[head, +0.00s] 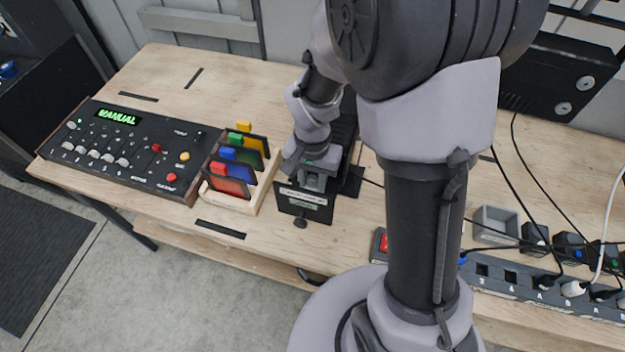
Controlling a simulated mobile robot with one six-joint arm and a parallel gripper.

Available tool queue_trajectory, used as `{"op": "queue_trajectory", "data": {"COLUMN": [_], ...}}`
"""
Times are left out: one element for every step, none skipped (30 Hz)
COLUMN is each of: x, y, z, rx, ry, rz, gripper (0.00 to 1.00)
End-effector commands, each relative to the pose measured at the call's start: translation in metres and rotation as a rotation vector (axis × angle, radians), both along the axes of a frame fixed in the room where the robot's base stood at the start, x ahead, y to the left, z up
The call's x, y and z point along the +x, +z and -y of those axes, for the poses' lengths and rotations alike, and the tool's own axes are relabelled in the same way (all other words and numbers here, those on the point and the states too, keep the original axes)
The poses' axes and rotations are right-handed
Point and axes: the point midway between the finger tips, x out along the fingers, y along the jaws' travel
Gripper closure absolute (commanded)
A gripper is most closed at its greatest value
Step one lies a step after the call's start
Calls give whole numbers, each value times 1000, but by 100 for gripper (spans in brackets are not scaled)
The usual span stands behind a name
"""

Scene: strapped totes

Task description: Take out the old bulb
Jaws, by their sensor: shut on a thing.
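My gripper (315,182) points down at a black lamp housing (303,205) in the middle of the workbench. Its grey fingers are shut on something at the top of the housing. What they hold is hidden by the fingers and my wrist. I cannot make out the old bulb in this view. The housing has a pale label strip on its front face and a dark knob (300,222) below it. My arm covers the area right of the housing.
A control desk (125,150) reading MANUAL stands at the left. A wooden rack (228,200) of coloured gel frames stands close left of the housing. The bench's back left is mostly clear.

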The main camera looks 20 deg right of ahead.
Motion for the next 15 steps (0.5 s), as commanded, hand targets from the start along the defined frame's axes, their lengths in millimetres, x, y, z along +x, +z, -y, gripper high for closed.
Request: {"op": "queue_trajectory", "data": {"x": [0,0,0,0,0,0,0,1,1,0,0,0,0,0,0], "y": [2,3,6,9,11,15,18,21,24,27,29,32,35,37,41], "z": [0,0,0,0,0,0,0,0,0,0,0,0,0,0,0], "rx": [0,0,-1,0,0,0,0,0,0,0,0,0,0,0,0], "ry": [0,0,0,0,0,0,0,0,0,0,0,0,0,0,0], "rz": [0,0,1,1,1,1,1,1,1,1,1,1,0,0,0], "gripper": [100,100,100,100,100,100,100,100,100,100,100,100,100,100,100]}}
